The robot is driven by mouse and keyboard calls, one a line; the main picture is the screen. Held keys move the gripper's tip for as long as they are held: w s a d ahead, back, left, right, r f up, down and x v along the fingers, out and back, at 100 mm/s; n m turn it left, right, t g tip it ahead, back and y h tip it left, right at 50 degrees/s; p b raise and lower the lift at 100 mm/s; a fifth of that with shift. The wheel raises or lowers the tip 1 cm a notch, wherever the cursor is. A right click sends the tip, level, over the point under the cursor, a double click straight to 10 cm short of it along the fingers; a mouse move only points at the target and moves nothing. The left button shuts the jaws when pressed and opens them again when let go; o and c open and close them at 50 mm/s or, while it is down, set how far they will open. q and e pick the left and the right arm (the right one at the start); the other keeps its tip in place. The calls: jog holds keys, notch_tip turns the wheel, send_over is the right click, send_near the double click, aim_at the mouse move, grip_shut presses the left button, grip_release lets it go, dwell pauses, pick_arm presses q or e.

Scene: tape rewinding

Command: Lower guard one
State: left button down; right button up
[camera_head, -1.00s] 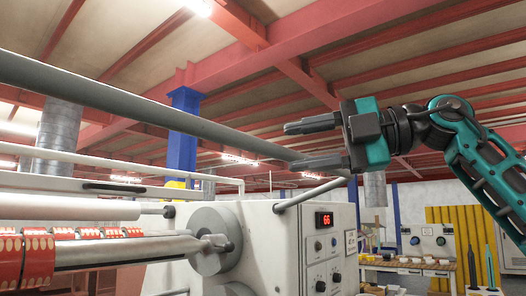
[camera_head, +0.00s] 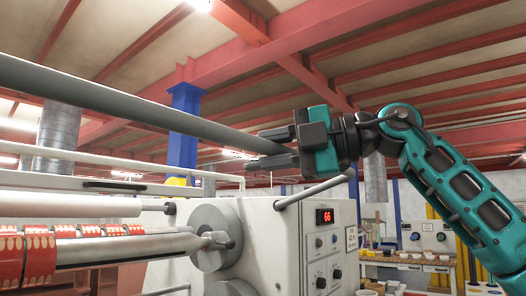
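The guard shows as a thick grey bar (camera_head: 130,104) that slopes down from the upper left toward the machine's right side. A bent lower arm (camera_head: 313,191) joins the machine's white housing. My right gripper (camera_head: 270,148) comes in from the right, with its two dark fingers pointing left. The fingers are apart, one above and one below the bar near its right end. The bar passes between them, and I see no clear grip on it. The bar's far end is hidden behind the gripper. My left gripper is not in view.
The white machine housing (camera_head: 285,240) with a red display reading 66 stands below the gripper. A shaft with red tape rolls (camera_head: 40,258) lies at lower left. White rails (camera_head: 100,157) run behind the bar. A workbench (camera_head: 410,262) stands at the back right.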

grip_shut()
